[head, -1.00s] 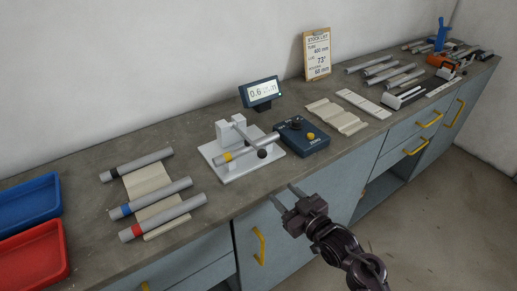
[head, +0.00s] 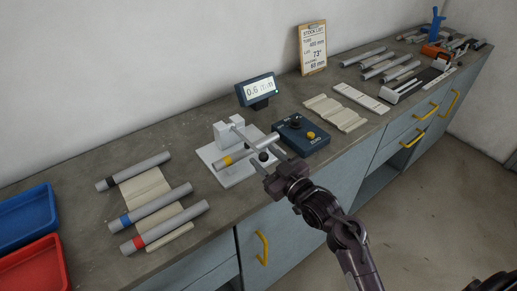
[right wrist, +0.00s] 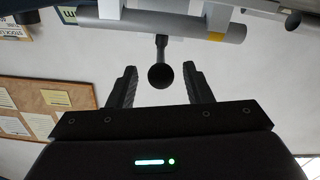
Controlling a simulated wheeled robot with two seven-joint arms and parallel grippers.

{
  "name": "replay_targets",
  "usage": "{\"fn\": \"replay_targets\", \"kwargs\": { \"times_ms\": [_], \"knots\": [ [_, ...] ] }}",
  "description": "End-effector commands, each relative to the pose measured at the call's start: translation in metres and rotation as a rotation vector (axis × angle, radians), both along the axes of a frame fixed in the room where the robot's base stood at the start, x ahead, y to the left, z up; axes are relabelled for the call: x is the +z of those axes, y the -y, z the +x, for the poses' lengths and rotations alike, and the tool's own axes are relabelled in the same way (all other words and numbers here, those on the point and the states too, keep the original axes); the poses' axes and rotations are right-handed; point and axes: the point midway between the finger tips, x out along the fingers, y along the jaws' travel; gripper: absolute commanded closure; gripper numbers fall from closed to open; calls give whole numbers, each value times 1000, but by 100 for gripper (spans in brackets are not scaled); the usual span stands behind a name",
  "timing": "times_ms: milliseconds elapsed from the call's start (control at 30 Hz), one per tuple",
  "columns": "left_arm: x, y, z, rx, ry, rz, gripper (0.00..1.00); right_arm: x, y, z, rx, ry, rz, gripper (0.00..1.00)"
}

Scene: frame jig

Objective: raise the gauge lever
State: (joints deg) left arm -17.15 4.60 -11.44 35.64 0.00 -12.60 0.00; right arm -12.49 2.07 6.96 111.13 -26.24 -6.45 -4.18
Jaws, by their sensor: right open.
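The gauge (head: 222,172) has a pale base and block on the bench and holds a grey tube (head: 240,154) with a yellow band. Its lever ends in a black ball knob (head: 263,156), which slopes down toward the bench front. My right gripper (head: 264,154) is open at the front of the gauge, its fingers around the knob in the picture. In the right wrist view the knob (right wrist: 160,76) shows between the two open fingers (right wrist: 159,69), with a gap on each side. The tube (right wrist: 170,25) runs across the top there. My left gripper is not in view.
A display (head: 258,90) reading about 0.6 stands behind the gauge. Several banded tubes (head: 157,203) lie on the left, beside blue (head: 22,218) and red (head: 35,268) trays.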

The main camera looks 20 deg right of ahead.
Motion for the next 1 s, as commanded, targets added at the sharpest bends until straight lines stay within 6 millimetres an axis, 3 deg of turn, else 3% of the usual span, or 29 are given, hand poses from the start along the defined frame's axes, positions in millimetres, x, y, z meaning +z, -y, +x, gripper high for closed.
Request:
{"fn": "replay_targets", "kwargs": {
  "times_ms": [200,567,900,1000],
  "knots": [
    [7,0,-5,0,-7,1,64,1,-10,25,1,-1,1,55],
    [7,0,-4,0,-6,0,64,0,-11,30,1,-1,0,56],
    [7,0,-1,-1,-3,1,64,0,-11,30,1,-1,0,100],
    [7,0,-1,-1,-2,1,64,0,-11,30,1,-1,0,100]
  ]
}}
